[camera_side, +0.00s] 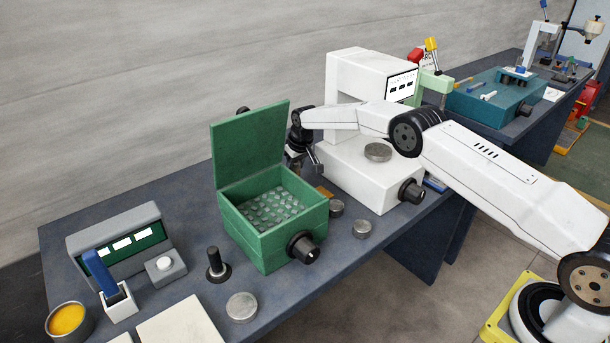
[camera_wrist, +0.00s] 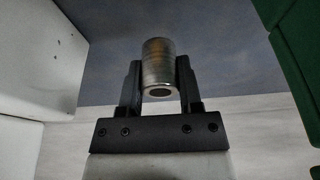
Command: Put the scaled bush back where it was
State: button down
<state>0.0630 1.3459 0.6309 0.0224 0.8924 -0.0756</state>
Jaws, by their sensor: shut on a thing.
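In the wrist view my gripper (camera_wrist: 158,78) is shut on a metal bush (camera_wrist: 158,65), a short grey cylinder with a brownish tint and a dark hole in its end. The bush is clamped between the two black fingers. In the side view my gripper (camera_side: 303,158) hangs over the bench between the open green box and the white machine. It is partly hidden behind the box and its lid, and the bush cannot be made out there. Which place the bush came from does not show.
The green box (camera_side: 262,246), lid raised, holds several small metal pieces. The white machine (camera_side: 362,188) bears a round metal disc (camera_side: 378,152). Two metal discs (camera_side: 336,208) (camera_side: 362,229) lie in front. A grey panel unit (camera_side: 120,228) and a black peg (camera_side: 214,262) stand at left.

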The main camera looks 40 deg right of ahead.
jog(key=shift+w+f, duration=0.1)
jog(key=shift+w+f, duration=0.1)
jog(key=shift+f, duration=1.6)
jog(key=shift+c, duration=1.4)
grip_release()
jog(key=shift+f, duration=0.15)
jog(key=shift+r, duration=0.35)
jog(key=v, duration=1.1)
jog(key=shift+r, duration=0.3)
